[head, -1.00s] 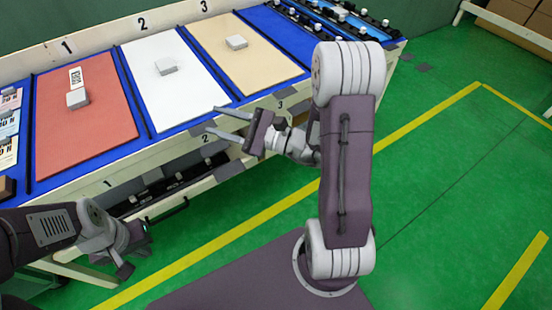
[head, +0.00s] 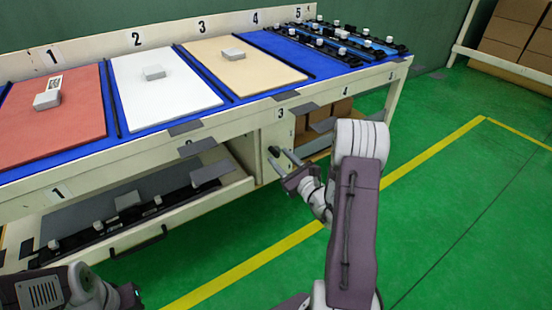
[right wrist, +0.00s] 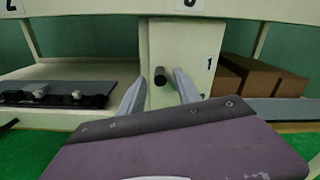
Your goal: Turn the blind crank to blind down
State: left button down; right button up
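A small dark crank knob (right wrist: 160,76) sticks out from the pale cabinet front under the bench. In the head view the knob (head: 274,151) is at the fingertips of my right gripper (head: 281,159). In the right wrist view my right gripper (right wrist: 159,88) is open, with one finger on each side of the knob. I cannot tell whether the fingers touch it. My left gripper (head: 131,296) is low at the left, partly cut off by the frame edge, and its fingers are unclear. I cannot make out a blind.
The bench carries a red panel (head: 70,122), a white panel (head: 180,105) and a tan panel (head: 260,75). A lower drawer (head: 215,199) with black-based parts stands out at the left. Cardboard boxes (right wrist: 265,78) sit right of the cabinet. Green floor is clear at the right.

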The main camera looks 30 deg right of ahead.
aim_at(276, 152)
jog(key=shift+w+a+b, duration=0.1)
jog(key=shift+w+b, duration=0.2)
jog(key=shift+w, duration=1.25)
grip_shut()
